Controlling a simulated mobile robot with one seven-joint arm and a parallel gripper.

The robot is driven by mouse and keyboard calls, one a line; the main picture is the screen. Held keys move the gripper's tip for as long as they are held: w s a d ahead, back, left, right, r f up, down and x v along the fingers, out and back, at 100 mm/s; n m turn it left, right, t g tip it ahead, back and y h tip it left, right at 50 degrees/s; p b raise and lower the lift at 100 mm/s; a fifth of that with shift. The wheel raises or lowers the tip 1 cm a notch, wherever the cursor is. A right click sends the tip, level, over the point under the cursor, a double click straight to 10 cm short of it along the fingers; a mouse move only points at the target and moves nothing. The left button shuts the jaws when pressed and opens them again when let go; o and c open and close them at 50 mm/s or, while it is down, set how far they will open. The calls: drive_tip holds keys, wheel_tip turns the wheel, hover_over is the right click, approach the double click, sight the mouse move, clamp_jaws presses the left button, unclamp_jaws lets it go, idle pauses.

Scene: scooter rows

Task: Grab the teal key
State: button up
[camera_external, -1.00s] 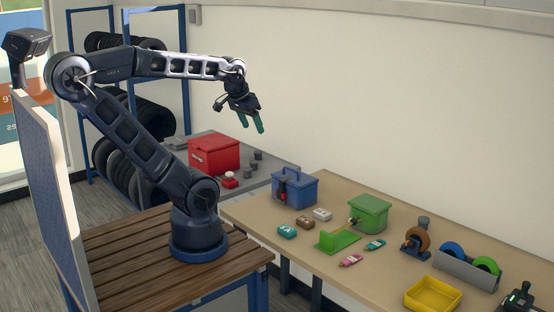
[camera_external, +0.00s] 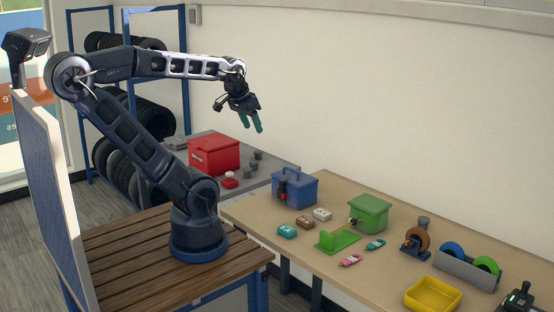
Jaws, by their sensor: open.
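The teal key (camera_external: 376,245) looks like the small flat teal piece with a pale mark, lying on the tan table (camera_external: 248,211). It lies between a green box and a small pink piece of similar shape (camera_external: 350,260). My gripper (camera_external: 254,127) is in the air to the upper left of it, well above the tables, with its green fingers apart and pointing down. It is empty and far from the key. Nothing hides the key.
A green stand (camera_external: 337,241) and the green box (camera_external: 369,213) stand close to the key. Teal (camera_external: 287,231), brown (camera_external: 305,222) and white (camera_external: 322,214) blocks lie left. A blue toolbox (camera_external: 295,190), tape dispenser (camera_external: 415,242) and yellow tray (camera_external: 432,295) also stand there.

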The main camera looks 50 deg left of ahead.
drive_tip(key=w+d+f+m+y, duration=0.1)
drive_tip(key=w+d+f+m, duration=0.15)
drive_tip(key=w+m, duration=0.25)
drive_tip(key=w+d+f+m+y, duration=0.1)
drive_tip(key=w+d+m, duration=0.2)
drive_tip(key=w+m, duration=0.1)
drive_tip(key=m+h, duration=0.2)
drive_tip(key=m, duration=2.5)
approach(372, 244)
drive_tip(key=shift+x, duration=4.05)
drive_tip(key=shift+s, duration=0.1)
drive_tip(key=c, duration=0.9)
